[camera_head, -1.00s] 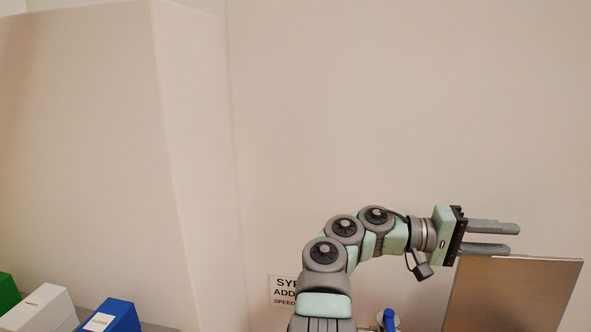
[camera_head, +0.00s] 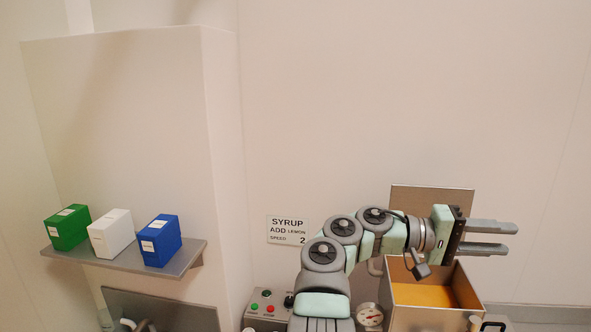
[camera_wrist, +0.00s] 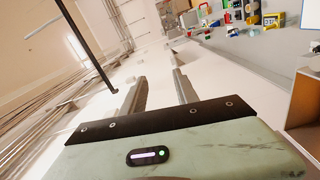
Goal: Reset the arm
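My gripper (camera_head: 490,237) is at the right in the head view, held out sideways with its two grey fingers pointing right. The fingers are apart with nothing between them. The wrist view also shows the two fingers (camera_wrist: 160,92) spread and empty. Behind and below the gripper in the head view is an open metal hopper (camera_head: 408,318) with orange-yellow material inside and a raised lid (camera_head: 430,200). My arm covers part of the hopper's left side.
A wall shelf (camera_head: 190,262) at the left holds a green box (camera_head: 68,228), a white box (camera_head: 111,234) and a blue box (camera_head: 160,241). A sign (camera_head: 287,230) reads "SYRUP ADD LEMON SPEED 2". Below it is a control panel (camera_head: 266,308) with buttons. A gauge (camera_head: 370,317) is near the hopper.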

